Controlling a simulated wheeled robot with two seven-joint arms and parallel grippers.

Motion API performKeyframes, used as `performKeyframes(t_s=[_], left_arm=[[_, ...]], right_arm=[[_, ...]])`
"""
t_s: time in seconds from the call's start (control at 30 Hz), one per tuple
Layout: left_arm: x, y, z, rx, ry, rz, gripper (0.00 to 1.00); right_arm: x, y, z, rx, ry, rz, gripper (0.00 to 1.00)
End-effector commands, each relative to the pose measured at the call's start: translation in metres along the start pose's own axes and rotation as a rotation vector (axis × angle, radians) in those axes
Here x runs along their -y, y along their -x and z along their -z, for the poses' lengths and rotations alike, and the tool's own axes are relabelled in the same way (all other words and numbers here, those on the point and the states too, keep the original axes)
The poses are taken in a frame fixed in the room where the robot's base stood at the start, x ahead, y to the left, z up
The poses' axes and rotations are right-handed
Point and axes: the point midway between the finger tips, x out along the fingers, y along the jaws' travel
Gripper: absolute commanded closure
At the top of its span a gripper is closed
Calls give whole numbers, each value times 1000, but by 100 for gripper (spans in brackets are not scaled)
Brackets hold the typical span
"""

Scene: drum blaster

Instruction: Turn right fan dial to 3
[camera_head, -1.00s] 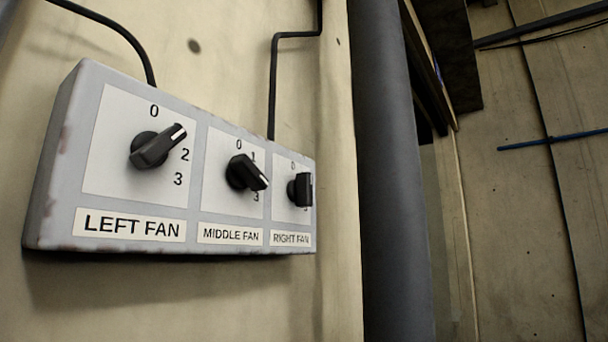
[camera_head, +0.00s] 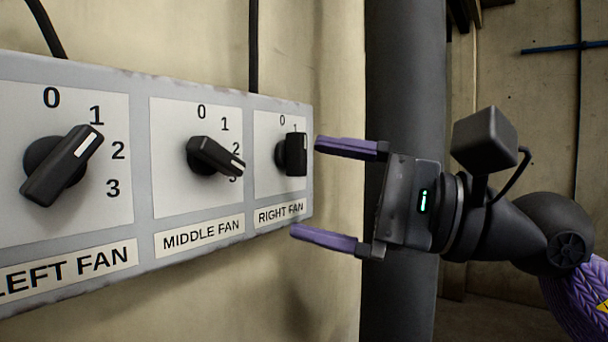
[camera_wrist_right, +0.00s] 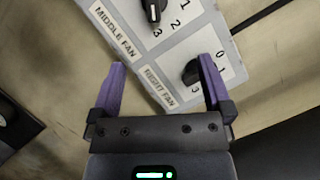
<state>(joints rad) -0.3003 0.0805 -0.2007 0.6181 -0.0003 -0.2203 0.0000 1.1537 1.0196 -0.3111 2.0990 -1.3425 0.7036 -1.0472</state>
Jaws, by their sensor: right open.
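The right fan dial (camera_head: 292,153) is a black knob on the right end of a grey control box (camera_head: 140,92), above the RIGHT FAN label (camera_head: 279,212). The 0 and part of the 1 show above it; the knob hides the other numbers, and I cannot tell its exact setting. My right gripper (camera_head: 306,187) is open and empty, just right of the box, its purple fingers pointing left at it. In the right wrist view the dial (camera_wrist_right: 190,73) is between the fingers, close to the right one and partly behind it. My left gripper is not in view.
The middle fan dial (camera_head: 213,156) points right and slightly down, near 2 and 3. The left fan dial (camera_head: 60,165) points toward 1. A dark vertical pipe (camera_head: 405,60) stands right of the box, behind my gripper. Black cables run up the wall.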

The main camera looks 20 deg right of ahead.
Motion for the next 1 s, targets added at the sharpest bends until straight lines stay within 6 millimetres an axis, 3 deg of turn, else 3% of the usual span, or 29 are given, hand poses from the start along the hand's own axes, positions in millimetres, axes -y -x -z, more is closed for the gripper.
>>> performKeyframes(t_s=[0.03, 0.1, 0.23, 0.6, 0.73, 1.0], left_arm=[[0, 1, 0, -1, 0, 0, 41], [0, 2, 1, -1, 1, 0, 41], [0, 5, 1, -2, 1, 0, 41], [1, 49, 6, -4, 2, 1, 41], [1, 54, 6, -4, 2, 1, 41], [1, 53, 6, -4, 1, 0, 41]], right_arm=[[16, 13, 0, -121, 185, -25, 0], [32, 31, 6, -274, 369, -58, 0], [47, 44, 11, -398, 492, -82, 0], [50, -29, 40, -397, 489, -86, 0], [48, -42, 47, -398, 489, -84, 0], [46, -44, 49, -399, 490, -84, 0]])
